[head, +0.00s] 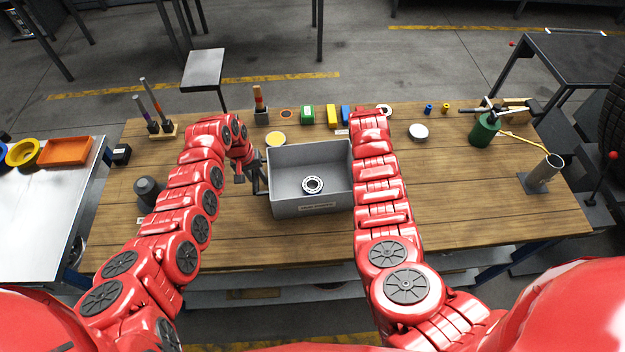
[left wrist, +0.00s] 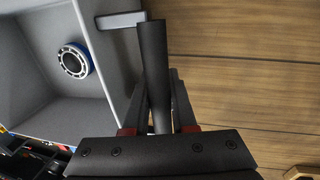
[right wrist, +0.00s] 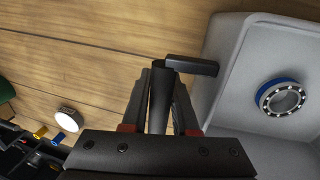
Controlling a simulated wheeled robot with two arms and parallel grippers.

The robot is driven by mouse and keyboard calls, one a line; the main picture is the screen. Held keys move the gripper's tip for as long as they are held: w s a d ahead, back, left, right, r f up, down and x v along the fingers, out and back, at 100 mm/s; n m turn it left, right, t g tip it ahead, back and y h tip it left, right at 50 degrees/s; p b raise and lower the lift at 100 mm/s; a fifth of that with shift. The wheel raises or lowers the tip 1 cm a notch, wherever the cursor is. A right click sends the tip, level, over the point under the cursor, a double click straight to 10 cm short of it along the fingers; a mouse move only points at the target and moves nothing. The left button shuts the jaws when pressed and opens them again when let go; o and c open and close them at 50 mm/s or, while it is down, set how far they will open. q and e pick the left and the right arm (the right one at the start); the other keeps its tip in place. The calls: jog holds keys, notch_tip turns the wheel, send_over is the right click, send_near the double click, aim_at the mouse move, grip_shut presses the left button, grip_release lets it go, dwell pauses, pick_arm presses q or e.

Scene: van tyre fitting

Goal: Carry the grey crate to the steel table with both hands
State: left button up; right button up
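The grey crate (head: 312,210) is upright over the wooden workbench, between my two arms, with a bearing ring (head: 313,185) inside. Whether the crate touches the bench is hard to tell. My left gripper (head: 252,172) is at the crate's left side. In the left wrist view its fingers (left wrist: 156,85) close around a dark handle bar beside the crate wall. My right gripper is hidden behind its arm in the head view; in the right wrist view its fingers (right wrist: 161,85) close around the other handle. The steel table (head: 38,215) stands at the far left.
The wooden workbench (head: 470,210) holds a dark round part (head: 147,190), a green can (head: 484,130), a grey tube (head: 545,172) and several small coloured items along its back edge.

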grip_shut()
dwell(1.3)
